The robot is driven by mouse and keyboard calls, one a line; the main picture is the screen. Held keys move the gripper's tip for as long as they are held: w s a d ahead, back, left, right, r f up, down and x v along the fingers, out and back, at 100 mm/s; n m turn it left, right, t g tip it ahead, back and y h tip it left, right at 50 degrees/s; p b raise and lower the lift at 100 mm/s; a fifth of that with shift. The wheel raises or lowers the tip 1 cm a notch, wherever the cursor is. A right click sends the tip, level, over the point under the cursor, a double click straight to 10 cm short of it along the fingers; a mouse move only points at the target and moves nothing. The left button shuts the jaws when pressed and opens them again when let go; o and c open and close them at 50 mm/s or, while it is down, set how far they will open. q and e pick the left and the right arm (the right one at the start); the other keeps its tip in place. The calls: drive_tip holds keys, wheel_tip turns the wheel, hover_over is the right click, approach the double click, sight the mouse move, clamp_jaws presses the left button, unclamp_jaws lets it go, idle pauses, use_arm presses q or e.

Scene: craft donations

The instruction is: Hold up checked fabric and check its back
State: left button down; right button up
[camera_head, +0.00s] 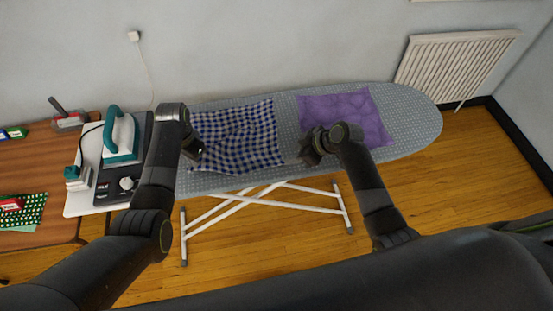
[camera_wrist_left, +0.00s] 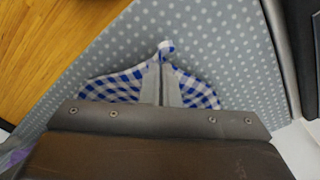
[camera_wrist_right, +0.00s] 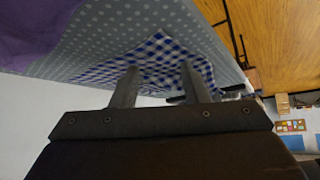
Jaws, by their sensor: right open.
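The blue-and-white checked fabric (camera_head: 240,135) lies rumpled on the left half of the grey dotted ironing board (camera_head: 410,125). My left gripper (camera_head: 198,152) is at the fabric's left edge. In the left wrist view its fingers (camera_wrist_left: 162,75) are closed together, with a bit of the checked fabric (camera_wrist_left: 120,86) pinched and poking up at the tips. My right gripper (camera_head: 308,150) is open, just right of the fabric's right edge. In the right wrist view the fabric (camera_wrist_right: 160,55) shows past its spread, empty fingers (camera_wrist_right: 160,80). The fabric's underside is not clearly visible.
A purple cloth (camera_head: 345,110) lies on the board to the right of my right gripper. A teal-and-white iron (camera_head: 120,135) stands on its station at the board's left end. A wooden table (camera_head: 50,160) is further left. A radiator (camera_head: 455,65) is on the wall.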

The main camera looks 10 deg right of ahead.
sight(275, 160)
drive_tip(key=shift+x, duration=3.3)
drive_tip(key=shift+a, duration=0.1)
clamp_jaws()
drive_tip(key=shift+r, duration=2.45)
